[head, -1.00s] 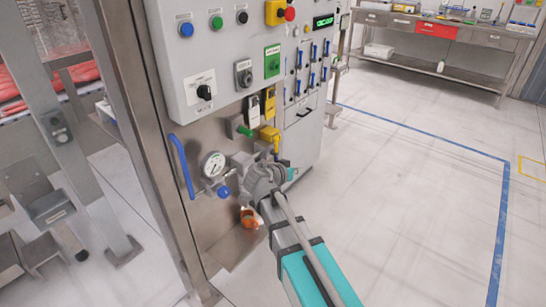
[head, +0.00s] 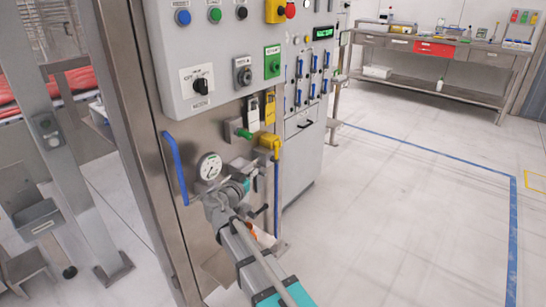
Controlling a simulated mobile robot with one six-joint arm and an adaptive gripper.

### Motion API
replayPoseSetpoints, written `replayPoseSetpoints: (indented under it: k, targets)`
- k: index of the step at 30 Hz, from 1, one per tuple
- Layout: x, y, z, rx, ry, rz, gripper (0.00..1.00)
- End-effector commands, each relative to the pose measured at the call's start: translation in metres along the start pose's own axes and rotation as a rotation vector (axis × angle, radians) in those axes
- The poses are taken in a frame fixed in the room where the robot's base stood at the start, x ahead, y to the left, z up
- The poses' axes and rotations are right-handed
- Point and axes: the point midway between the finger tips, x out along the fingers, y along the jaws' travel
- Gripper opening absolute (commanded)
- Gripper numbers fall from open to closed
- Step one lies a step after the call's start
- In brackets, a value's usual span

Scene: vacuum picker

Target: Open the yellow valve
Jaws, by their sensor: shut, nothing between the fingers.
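The yellow valve handle (head: 269,142) sits on the lower right of the steel panel, below two hanging tags, with a pipe running down from it. My gripper (head: 247,185) is at the end of my arm, below and left of the yellow handle in the picture. It is shut and empty, largely hidden behind my wrist. I see no contact between it and the yellow handle, though the depth gap is hard to judge.
A pressure gauge (head: 209,167) and a blue handle (head: 175,168) are left of my wrist. A green knob (head: 244,134) is left of the yellow valve. The control box (head: 215,45) overhangs above. Floor at right (head: 400,220) is clear.

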Motion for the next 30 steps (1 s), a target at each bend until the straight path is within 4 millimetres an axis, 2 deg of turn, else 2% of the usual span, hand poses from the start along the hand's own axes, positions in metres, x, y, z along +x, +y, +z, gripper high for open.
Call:
replayPoseSetpoints:
  k: [10, 17, 30]
  targets:
    - [0.002, 0.0, 0.0, -0.001, -0.001, 0.001, 0.0]
    - [0.015, 0.0, 0.0, -0.001, -0.002, 0.003, 0.0]
    - [0.076, -0.001, 0.0, -0.001, -0.002, 0.003, 0.0]
